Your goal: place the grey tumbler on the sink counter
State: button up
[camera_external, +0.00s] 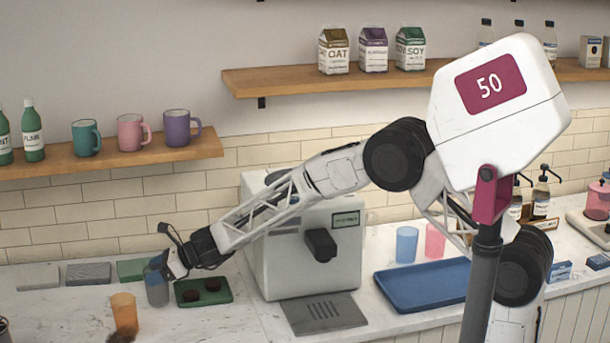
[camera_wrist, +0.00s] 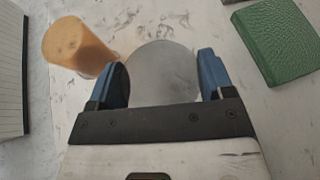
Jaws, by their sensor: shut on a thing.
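The grey tumbler (camera_external: 157,289) is upright over the left part of the pale marble counter (camera_external: 65,310). I cannot tell whether its base touches the surface. My gripper (camera_external: 167,268) reaches it from the right and is shut on it near its upper part. In the wrist view, the grey tumbler (camera_wrist: 163,68) sits between the two blue fingers of my gripper (camera_wrist: 163,80). An orange tumbler (camera_external: 124,312) stands close by, toward the counter's front. It also shows in the wrist view (camera_wrist: 75,43). No basin is visible to mark the sink counter.
Flat grey blocks (camera_external: 88,273) and a green block (camera_external: 135,269) lie along the back. A green tray (camera_external: 216,292) with dark round pieces is just right of the grey tumbler. The coffee machine (camera_external: 290,255) stands further right. Bare counter shows at far left.

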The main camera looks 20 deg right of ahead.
jog(key=shift+f, duration=0.65)
jog(key=shift+f, duration=0.1)
jog(key=o, duration=1.3)
jog(key=shift+f, duration=0.1)
jog(key=shift+v, duration=1.65)
jog(key=shift+a+r, duration=0.15)
jog(key=shift+r, duration=3.5)
